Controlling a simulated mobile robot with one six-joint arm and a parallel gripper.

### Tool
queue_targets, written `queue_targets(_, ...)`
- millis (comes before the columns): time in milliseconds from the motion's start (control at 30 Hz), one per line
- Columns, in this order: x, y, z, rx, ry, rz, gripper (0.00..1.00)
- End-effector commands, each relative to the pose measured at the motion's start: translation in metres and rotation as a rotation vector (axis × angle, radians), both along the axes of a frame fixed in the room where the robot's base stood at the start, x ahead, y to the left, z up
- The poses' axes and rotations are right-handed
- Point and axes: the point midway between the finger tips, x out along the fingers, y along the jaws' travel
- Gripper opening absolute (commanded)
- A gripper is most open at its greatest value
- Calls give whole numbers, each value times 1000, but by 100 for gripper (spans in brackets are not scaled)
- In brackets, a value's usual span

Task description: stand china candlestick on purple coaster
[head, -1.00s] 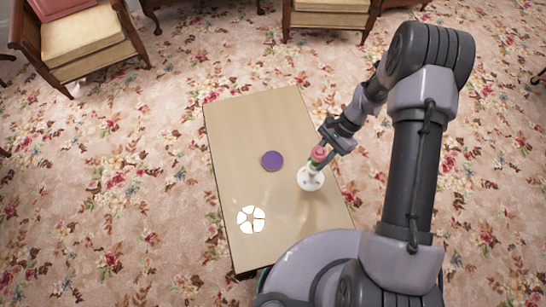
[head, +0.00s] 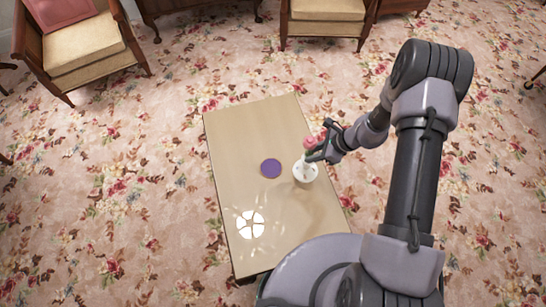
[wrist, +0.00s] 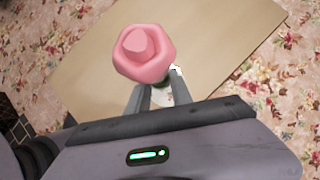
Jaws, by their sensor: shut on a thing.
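The china candlestick (head: 304,174) has a round white base and a pink, rose-shaped top, which fills the upper middle of the wrist view (wrist: 145,55). My gripper (head: 314,155) is shut on its stem, just below the pink top. The candlestick looks roughly upright; I cannot tell whether its base touches the table. The purple coaster (head: 271,168) is a flat disc lying on the table, bare, a short way left of the candlestick. The coaster does not show in the wrist view, where the pink top hides much of the stem.
The pale wooden table (head: 240,130) is clear at its far end and around the coaster. A bright white segmented round patch (head: 250,225) is at its near left. Armchairs (head: 80,45) stand well back on the floral carpet (head: 150,180).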

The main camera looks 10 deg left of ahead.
Motion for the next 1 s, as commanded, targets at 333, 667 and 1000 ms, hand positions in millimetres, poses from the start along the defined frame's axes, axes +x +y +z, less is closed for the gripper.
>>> queue_targets(333, 7, 70, -9, 1, -2, 7, 0)
queue_targets(667, 13, 131, -13, 2, -2, 3, 0)
queue_targets(1000, 14, 137, -49, 1, 0, 0, 0)
